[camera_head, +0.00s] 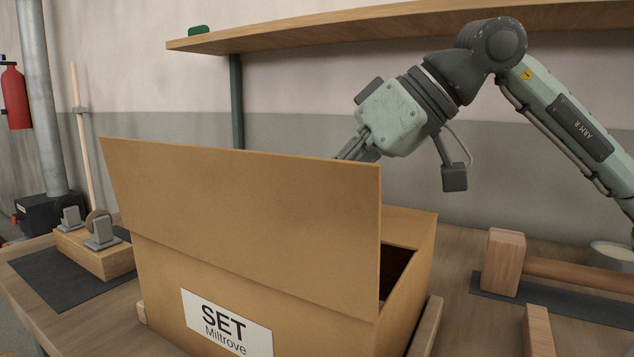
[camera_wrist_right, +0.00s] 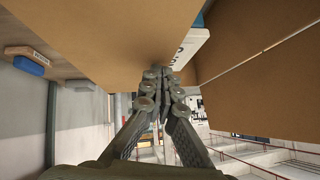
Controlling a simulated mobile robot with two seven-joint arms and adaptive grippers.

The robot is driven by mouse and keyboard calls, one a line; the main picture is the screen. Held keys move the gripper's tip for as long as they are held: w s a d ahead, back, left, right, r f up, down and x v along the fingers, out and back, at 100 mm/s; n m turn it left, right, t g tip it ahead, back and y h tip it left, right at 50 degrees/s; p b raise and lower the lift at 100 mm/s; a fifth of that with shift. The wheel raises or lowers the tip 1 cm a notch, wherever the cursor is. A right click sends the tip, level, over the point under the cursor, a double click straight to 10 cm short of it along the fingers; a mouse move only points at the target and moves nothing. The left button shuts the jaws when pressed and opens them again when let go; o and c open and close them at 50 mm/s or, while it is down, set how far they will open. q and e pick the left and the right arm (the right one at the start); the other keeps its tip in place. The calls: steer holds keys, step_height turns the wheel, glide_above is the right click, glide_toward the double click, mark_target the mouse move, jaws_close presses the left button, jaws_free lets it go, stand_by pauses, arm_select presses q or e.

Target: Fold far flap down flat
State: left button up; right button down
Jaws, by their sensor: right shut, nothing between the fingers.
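A brown cardboard box (camera_head: 280,306) stands on the table in the head view, with a white "SET Miltrove" label (camera_head: 227,325) on its near side. Its near flap (camera_head: 250,205) stands up and hides most of the opening. I cannot make out the far flap for sure behind it. My right gripper (camera_head: 347,154) is behind the near flap's top edge, its fingertips partly hidden. In the right wrist view the right gripper (camera_wrist_right: 161,78) is shut and empty, with its tips close to a cardboard panel (camera_wrist_right: 95,35); contact is unclear. My left gripper is not in view.
A wooden shelf (camera_head: 400,22) runs along the wall above the box. A wooden block with grey brackets (camera_head: 100,256) stands on a dark mat at left. A wooden block with a bar (camera_head: 503,262) lies at right. Wooden strips (camera_head: 426,328) flank the box.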

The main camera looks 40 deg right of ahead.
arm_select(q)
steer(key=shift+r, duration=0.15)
arm_select(e)
steer(key=shift+r, duration=0.1)
steer(key=shift+r+p, duration=0.7)
steer(key=shift+p, duration=0.15)
steer(key=r+p, duration=0.1)
steer(key=r, duration=0.1)
steer(key=r+p, duration=0.1)
steer(key=r, duration=0.1)
steer(key=shift+s+d+r+p, duration=0.2)
steer(key=shift+r+p, duration=0.1)
steer(key=shift+p, duration=0.1)
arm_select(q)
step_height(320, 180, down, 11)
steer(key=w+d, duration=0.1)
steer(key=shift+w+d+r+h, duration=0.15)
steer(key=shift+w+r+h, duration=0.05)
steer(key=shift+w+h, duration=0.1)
arm_select(e)
steer(key=s+a+v, duration=0.1)
steer(key=v, duration=0.8)
steer(key=shift+a, duration=0.3)
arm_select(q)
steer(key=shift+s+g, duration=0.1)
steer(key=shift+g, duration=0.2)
arm_select(e)
steer(key=shift+r, duration=0.1)
